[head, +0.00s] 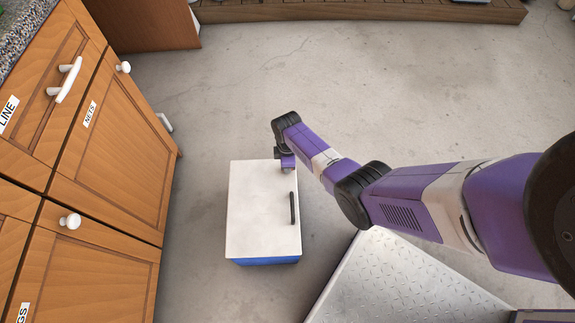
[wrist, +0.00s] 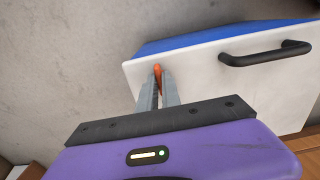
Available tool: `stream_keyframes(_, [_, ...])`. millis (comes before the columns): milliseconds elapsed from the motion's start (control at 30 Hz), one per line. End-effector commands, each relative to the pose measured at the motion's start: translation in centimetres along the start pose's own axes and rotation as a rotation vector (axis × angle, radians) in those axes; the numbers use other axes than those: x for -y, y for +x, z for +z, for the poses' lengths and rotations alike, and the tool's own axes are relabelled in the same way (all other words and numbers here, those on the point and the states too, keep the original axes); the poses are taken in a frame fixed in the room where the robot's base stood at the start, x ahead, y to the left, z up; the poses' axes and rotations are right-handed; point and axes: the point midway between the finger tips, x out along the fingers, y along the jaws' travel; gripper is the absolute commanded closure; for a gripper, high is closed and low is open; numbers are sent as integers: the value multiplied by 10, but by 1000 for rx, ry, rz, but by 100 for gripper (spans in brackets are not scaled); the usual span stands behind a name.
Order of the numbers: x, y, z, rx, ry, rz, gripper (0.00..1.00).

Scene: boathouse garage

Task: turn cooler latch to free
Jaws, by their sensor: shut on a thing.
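The cooler (head: 262,210) stands on the floor with a white lid and a blue body. Its lid is down and has a black handle (head: 292,208) on the right side. In the wrist view the white lid (wrist: 215,85) and the handle (wrist: 265,54) show up close. An orange latch (wrist: 157,72) is at the lid's edge. My gripper (wrist: 158,85) has its two grey fingers around the latch and is shut on it. In the head view the fingers are hidden behind my wrist at the cooler's far right corner. The latch's full angle is hard to tell.
Wooden cabinets (head: 118,150) with white knobs and a white pull stand to the left of the cooler. A metal tread-plate surface (head: 400,285) lies at the lower right. Concrete floor (head: 400,90) is clear beyond the cooler.

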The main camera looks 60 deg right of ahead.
Motion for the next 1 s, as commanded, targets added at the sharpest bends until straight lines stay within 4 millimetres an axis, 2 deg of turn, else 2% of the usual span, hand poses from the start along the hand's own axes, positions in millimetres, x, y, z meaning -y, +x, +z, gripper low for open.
stream_keyframes(467, [-1,-1,-2,-4,-17,3,100])
stream_keyframes(500, [-1,-1,-2,-4,-17,3,86])
stream_keyframes(600, [-1,-1,-2,-3,-16,2,70])
stream_keyframes(867, [0,0,-1,-2,-14,1,70])
stream_keyframes(1000, [0,-10,-1,-2,-14,2,70])
